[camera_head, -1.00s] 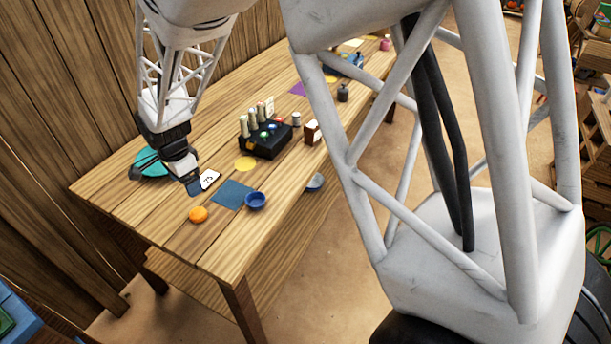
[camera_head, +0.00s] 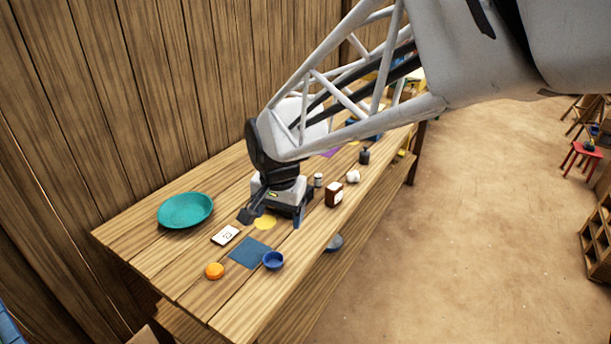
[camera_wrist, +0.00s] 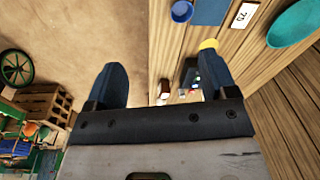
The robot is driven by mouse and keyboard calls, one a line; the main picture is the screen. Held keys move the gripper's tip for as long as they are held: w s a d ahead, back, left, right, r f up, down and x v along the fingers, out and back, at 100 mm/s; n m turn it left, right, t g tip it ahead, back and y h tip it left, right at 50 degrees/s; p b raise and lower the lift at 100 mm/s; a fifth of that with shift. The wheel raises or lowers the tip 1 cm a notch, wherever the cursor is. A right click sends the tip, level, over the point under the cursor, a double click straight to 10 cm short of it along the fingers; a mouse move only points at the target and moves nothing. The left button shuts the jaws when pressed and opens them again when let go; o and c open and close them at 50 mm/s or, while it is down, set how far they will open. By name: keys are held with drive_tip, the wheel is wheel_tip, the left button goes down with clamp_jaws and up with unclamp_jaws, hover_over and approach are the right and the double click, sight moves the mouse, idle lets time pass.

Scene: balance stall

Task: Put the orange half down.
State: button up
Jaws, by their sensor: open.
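The orange half (camera_head: 214,271) lies on the wooden table (camera_head: 190,290) near its front left edge, left of the blue square mat (camera_head: 250,252). My gripper (camera_head: 274,214) is open and empty, above the table behind the mat and apart from the orange half. In the wrist view its two dark blue fingers (camera_wrist: 152,78) stand wide apart with nothing between them. The orange half does not show in the wrist view.
A blue bowl (camera_head: 273,261) stands beside the mat. A number card (camera_head: 226,235), a yellow disc (camera_head: 265,222) and a teal plate (camera_head: 185,211) lie further back. Bare boards surround the orange half.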

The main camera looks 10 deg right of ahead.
drive_tip(key=s+d+r+n, duration=0.2)
drive_tip(key=s+d, duration=0.3)
drive_tip(key=s, duration=0.4)
drive_tip(key=s+d+r+n+t, duration=0.1)
drive_tip(key=s+d+r+n, duration=0.1)
drive_tip(key=s+d, duration=0.4)
drive_tip(key=s+n, duration=0.1)
drive_tip(key=s, duration=0.2)
drive_tip(key=shift+n, duration=0.4)
